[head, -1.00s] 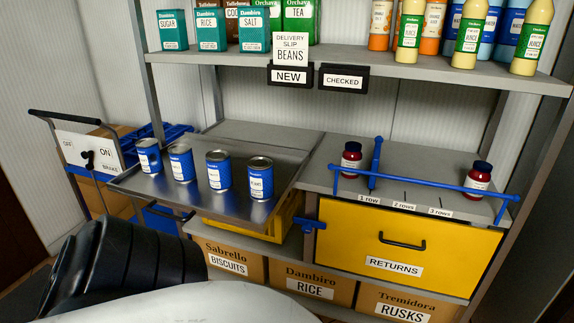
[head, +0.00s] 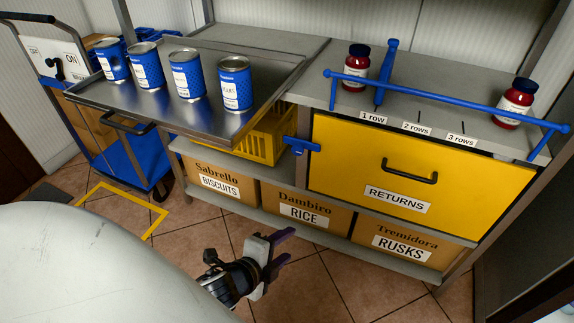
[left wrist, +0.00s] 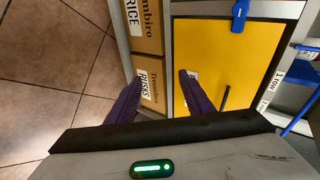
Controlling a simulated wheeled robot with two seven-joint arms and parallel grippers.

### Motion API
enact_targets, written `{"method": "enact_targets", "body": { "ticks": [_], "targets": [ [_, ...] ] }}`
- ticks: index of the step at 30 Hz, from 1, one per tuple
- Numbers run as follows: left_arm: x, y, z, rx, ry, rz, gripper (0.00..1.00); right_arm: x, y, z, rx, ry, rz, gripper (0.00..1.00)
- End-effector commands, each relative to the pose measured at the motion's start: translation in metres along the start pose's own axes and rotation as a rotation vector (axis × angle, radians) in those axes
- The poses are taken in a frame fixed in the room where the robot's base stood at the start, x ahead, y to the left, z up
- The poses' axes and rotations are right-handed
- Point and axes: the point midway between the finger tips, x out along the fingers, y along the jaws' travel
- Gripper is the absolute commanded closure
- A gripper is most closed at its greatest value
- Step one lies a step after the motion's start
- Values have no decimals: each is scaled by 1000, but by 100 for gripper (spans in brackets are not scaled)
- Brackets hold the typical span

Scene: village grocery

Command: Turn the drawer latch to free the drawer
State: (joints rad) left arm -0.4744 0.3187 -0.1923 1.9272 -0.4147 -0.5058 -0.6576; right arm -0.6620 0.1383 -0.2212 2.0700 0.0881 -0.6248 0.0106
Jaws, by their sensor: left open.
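The yellow drawer (head: 416,177), labelled RETURNS, sits shut under the grey counter, with a dark handle (head: 410,172) on its front. The blue drawer latch (head: 302,146) is at the upper left edge of the drawer front, its bar lying roughly sideways across the edge. In the left wrist view the latch (left wrist: 240,14) is at the top, beside the yellow drawer front (left wrist: 222,50). My left gripper (head: 287,247) is open and empty, low in front of the shelf, below and apart from the latch. Its purple fingers (left wrist: 160,92) also show in the left wrist view. My right gripper is out of view.
A metal tray (head: 205,115) with several blue cans juts out left of the drawer, above a yellow crate (head: 262,140). Cardboard boxes (head: 300,210) fill the shelf below. A blue rail (head: 440,98) and two red jars stand on the counter. The tiled floor in front is clear.

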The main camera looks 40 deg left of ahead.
Motion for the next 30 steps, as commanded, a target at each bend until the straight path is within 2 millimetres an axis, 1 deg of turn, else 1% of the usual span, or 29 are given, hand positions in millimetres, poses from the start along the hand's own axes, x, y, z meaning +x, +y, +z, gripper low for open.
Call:
{"method": "enact_targets", "body": {
  "ticks": [1,2,3,4,6,9,12,15,17,20,30],
  "targets": [
    [33,-3,21,249,-39,-80,53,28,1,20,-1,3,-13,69],
    [42,-14,29,395,-69,-121,53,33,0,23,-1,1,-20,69],
    [52,-30,40,581,-116,-171,53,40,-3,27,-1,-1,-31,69],
    [59,-42,48,713,-155,-204,53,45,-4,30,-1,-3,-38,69],
    [69,-68,61,992,-252,-268,53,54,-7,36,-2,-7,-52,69],
    [76,-101,72,1303,-388,-328,53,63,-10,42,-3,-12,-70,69],
    [76,-124,78,1506,-496,-356,53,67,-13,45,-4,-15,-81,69],
    [76,-138,80,1610,-558,-366,53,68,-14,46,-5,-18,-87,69],
    [77,-143,81,1637,-575,-368,53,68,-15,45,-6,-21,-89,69],
    [84,-151,82,1646,-581,-368,53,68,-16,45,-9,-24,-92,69],
    [134,-184,87,1640,-579,-368,53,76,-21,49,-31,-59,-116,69]
  ]
}}
